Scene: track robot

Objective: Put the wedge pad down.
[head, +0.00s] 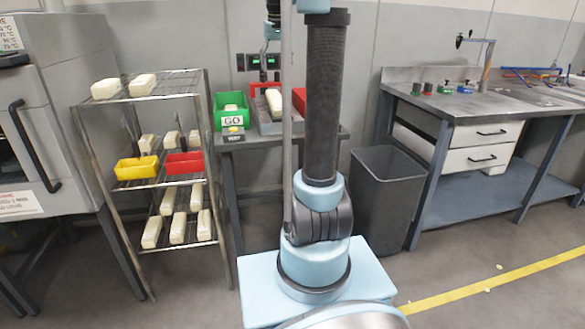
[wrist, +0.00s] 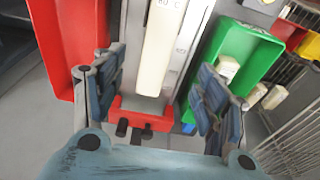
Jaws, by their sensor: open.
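A cream wedge pad (wrist: 158,52) lies lengthwise in a grey fixture on the small table, against a red block (wrist: 142,113). In the head view the pad (head: 274,103) sits between the green bin and the red bin. My gripper (wrist: 160,68) is open, with one finger on each side of the pad and clear gaps on both sides. It holds nothing. How high it is above the pad I cannot tell. In the head view my arm hides part of the table.
The green GO bin (head: 231,118) holds a cream pad and stands left of the fixture; the red bin (head: 299,98) stands right. A wire rack (head: 150,182) with several pads and yellow and red bins is left. A grey waste bin (head: 385,205) and workbench (head: 470,105) are right.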

